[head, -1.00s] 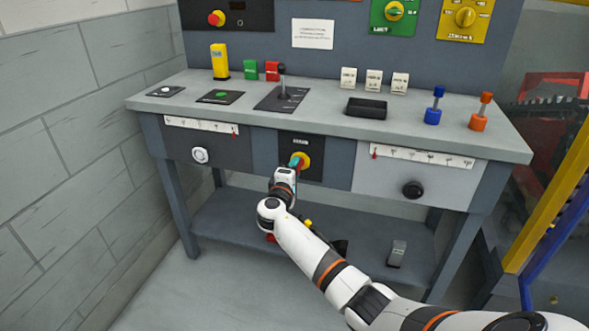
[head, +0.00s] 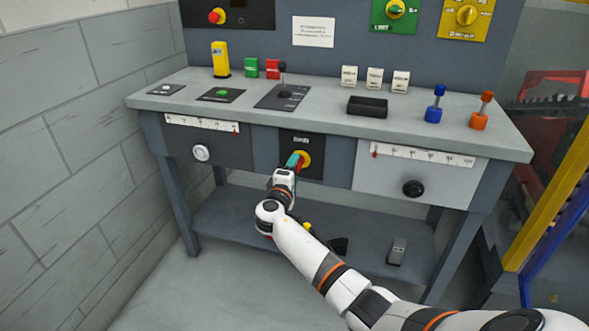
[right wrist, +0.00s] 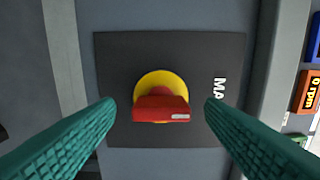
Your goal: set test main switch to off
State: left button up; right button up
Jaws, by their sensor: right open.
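The main switch is a red handle (right wrist: 161,108) on a round yellow base (right wrist: 160,84), set on a dark plate (right wrist: 112,60) lettered "MA..." in the right wrist view. In the head view the yellow base (head: 305,159) shows on the front of the bench, partly hidden by my gripper. My right gripper (head: 297,160) is in front of it. In the right wrist view its two green fingers (right wrist: 160,112) are spread wide, one on each side of the red handle, with a visible gap on both sides. My left gripper is not in view.
The bench top (head: 330,115) carries a black lever (head: 284,92), a black tray (head: 367,106), and blue (head: 433,115) and orange (head: 481,121) handles. A white knob (head: 201,153) and a black knob (head: 413,188) flank the switch. A lower shelf (head: 225,222) runs below.

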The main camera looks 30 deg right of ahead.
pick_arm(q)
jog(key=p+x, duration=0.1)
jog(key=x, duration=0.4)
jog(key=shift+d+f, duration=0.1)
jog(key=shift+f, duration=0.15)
pick_arm(e)
jog(key=v, duration=1)
jog(key=shift+s+a, duration=0.2)
jog(key=shift+s, duration=0.1)
